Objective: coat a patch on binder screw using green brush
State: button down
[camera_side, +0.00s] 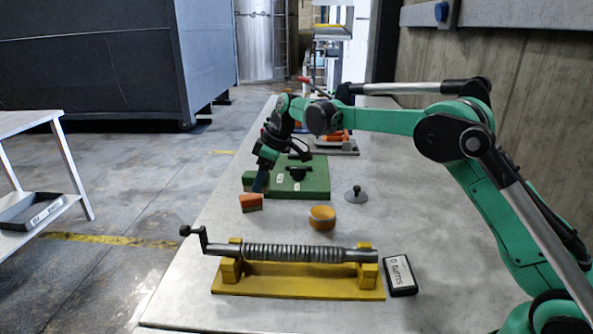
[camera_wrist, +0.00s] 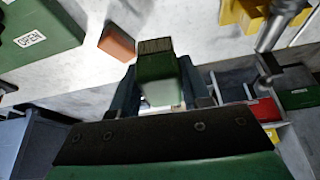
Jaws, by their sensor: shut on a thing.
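My gripper (camera_side: 261,181) is near the table's left edge, in front of the green box, pointing down. In the wrist view its fingers (camera_wrist: 163,92) are shut on the green brush (camera_wrist: 158,68), a green block with pale brown bristles at its far end. The brush cannot be made out in the side view. The binder screw (camera_side: 295,253), a grey threaded rod with a crank at its left end, lies across a yellow stand (camera_side: 300,284) at the table's front. The brush is well apart from it. The crank also shows in the wrist view (camera_wrist: 268,65).
An orange block (camera_side: 251,202) lies just in front of my gripper. The green box (camera_side: 313,183) is behind it. A yellow-orange ring (camera_side: 322,217), a grey knobbed disc (camera_side: 356,194) and a black box (camera_side: 399,275) stand on the table. The wrist view shows a divided tray (camera_wrist: 235,76).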

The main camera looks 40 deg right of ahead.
send_over(322, 212)
jog(key=shift+s+d, duration=0.45)
jog(key=shift+d, duration=0.05)
jog(key=shift+f, duration=2.95)
jog(key=shift+f, duration=0.55)
notch_tip(322, 212, up, 7)
